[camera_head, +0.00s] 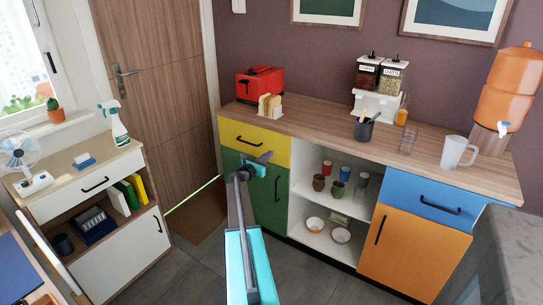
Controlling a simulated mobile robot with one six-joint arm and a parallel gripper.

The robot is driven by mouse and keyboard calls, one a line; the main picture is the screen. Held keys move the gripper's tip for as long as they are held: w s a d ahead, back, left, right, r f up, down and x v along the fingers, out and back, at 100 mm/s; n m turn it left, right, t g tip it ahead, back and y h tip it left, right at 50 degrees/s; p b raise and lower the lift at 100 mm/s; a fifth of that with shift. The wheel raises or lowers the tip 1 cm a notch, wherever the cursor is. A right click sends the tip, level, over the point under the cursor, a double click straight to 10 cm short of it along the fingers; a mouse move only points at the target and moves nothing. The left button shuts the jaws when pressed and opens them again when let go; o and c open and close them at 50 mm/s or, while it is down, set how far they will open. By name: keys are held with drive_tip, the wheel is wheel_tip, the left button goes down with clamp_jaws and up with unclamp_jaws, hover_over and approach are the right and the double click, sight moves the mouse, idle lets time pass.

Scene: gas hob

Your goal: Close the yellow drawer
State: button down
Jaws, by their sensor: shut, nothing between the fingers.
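The yellow drawer (262,139) is at the upper left of the long cabinet, just under the wooden worktop, with a black bar handle (249,142) on its front. The drawer front looks about level with the cabinet face; a small gap cannot be told from this angle. My gripper (263,158) is shut and empty.
The green door (270,200) is below the drawer, and open shelves with jars and bowls (341,235) are to the right. A red toaster (260,85) and toast rack (269,106) stand on the worktop (320,124) above. Floor (195,262) is clear at left.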

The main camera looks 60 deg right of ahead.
drive_tip(key=a+b, duration=0.1)
drive_tip(key=a, duration=1)
drive_tip(key=shift+w+a+f, duration=0.15)
drive_tip(key=shift+w+a, duration=0.15)
drive_tip(key=shift+w, duration=0.1)
